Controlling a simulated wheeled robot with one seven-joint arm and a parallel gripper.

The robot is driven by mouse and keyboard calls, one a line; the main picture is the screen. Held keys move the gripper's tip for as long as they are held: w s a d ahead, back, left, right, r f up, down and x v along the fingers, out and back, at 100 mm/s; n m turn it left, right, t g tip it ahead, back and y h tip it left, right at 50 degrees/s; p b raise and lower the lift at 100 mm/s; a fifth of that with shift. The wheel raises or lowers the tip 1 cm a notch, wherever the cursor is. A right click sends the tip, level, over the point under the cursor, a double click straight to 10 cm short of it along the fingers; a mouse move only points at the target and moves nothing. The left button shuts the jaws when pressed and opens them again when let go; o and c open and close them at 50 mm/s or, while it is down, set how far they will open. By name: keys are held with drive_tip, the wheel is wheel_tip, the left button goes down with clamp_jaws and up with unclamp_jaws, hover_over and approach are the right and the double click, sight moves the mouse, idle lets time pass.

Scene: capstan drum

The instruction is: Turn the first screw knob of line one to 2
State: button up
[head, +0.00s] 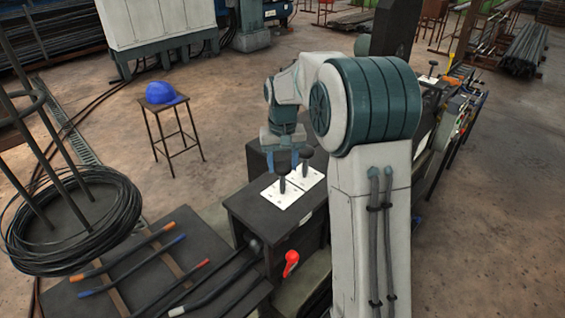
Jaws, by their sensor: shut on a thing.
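A dark box (257,215) stands left of my arm, with white marked plates (280,196) on its top. Two dark screw knobs rise from the plates: a nearer left knob (283,170) and a farther right knob (307,154). My gripper (282,160) points down over the plates and is shut, apparently on the left knob. The fingertips are small and partly merge with the knob. The marks on the plates are too small to read, so the knob's setting cannot be told.
A red-handled lever (291,259) sticks out at the box's front. Bars with coloured grips (130,260) lie on the dark bench at lower left. A wire coil (70,220) stands farther left. A stool (175,125) bears a blue helmet (162,93); floor around it is clear.

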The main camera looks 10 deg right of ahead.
drive_tip(key=n, duration=0.5)
drive_tip(key=shift+w+r+n, duration=0.1)
drive_tip(key=shift+n, duration=2.4)
drive_tip(key=shift+a, duration=0.1)
drive_tip(key=o, duration=1)
wheel_tip(320, 180, up, 14)
drive_tip(key=shift+f+b, duration=0.1)
drive_tip(key=shift+b, duration=0.2)
